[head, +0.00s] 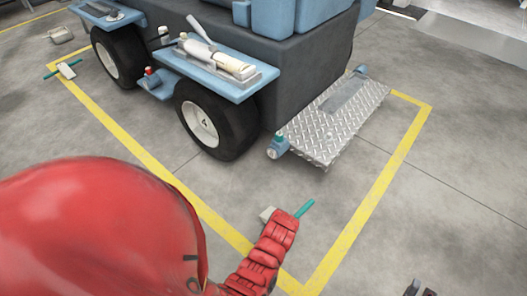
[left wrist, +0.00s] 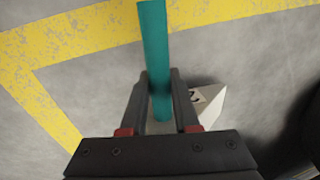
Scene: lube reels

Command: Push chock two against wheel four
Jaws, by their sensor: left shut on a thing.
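Wheel four (head: 200,124), a black tyre with a white hub marked 4, stands under the blue-grey vehicle in the head view. Chock two (head: 266,214) is a pale wedge on the floor, apart from the wheel and inside or at the yellow line. Its face with a 2 shows in the left wrist view (left wrist: 208,104). My left gripper (left wrist: 160,112) is shut on the chock's teal handle (left wrist: 154,50); the handle's end also shows in the head view (head: 306,208). My red left arm hides part of the chock. My right gripper (head: 421,289) shows only its tips, apart and empty, at the bottom right.
A metal tread-plate step (head: 325,140) and a blue fitting (head: 278,147) jut from the vehicle right of the wheel. Another chock (head: 66,70) with a teal handle lies at the upper left. Yellow lines (head: 375,190) mark the floor. Bare floor separates chock two from wheel four.

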